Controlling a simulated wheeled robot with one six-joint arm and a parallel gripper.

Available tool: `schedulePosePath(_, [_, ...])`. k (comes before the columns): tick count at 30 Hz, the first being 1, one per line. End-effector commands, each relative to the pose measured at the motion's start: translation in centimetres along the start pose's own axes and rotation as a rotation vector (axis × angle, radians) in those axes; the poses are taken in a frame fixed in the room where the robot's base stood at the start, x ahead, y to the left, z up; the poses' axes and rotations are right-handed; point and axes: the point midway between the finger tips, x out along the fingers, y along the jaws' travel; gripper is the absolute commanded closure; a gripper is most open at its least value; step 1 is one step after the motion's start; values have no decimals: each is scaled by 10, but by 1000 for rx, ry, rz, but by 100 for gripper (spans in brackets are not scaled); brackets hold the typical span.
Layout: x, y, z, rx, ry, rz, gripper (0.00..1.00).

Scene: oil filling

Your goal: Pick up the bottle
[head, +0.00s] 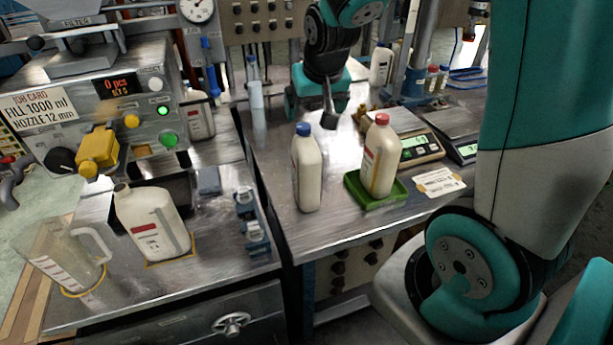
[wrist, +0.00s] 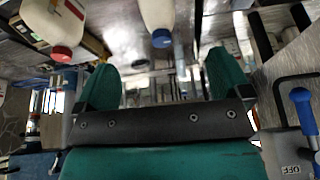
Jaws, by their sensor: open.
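Several white bottles are in view. A blue-capped bottle (head: 307,173) stands upright on the right metal table, and a red-capped bottle (head: 381,160) stands in a green tray (head: 358,197). A white bottle without a visible cap (head: 152,222) stands on a yellow-marked spot at the left bench. My gripper (head: 322,98) is open and empty, up beyond the blue-capped bottle in the head view. In the wrist view its teal fingers (wrist: 162,75) are spread apart. There the blue-capped bottle (wrist: 157,15) and red-capped bottle (wrist: 65,25) appear upside down, clear of the fingers.
A clear jug (head: 65,255) stands at the left bench's front corner. Blue clamp-like fittings (head: 250,220) sit on that bench's right edge. Scales (head: 422,147) stand behind the tray. A gap separates bench and table. Bare table lies in front of the blue-capped bottle.

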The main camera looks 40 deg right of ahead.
Motion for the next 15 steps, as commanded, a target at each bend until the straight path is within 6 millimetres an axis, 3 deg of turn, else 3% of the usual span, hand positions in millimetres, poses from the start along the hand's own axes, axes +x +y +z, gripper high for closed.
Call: schedulePosePath(15, [98, 4, -3, 8, 1, 10, 4])
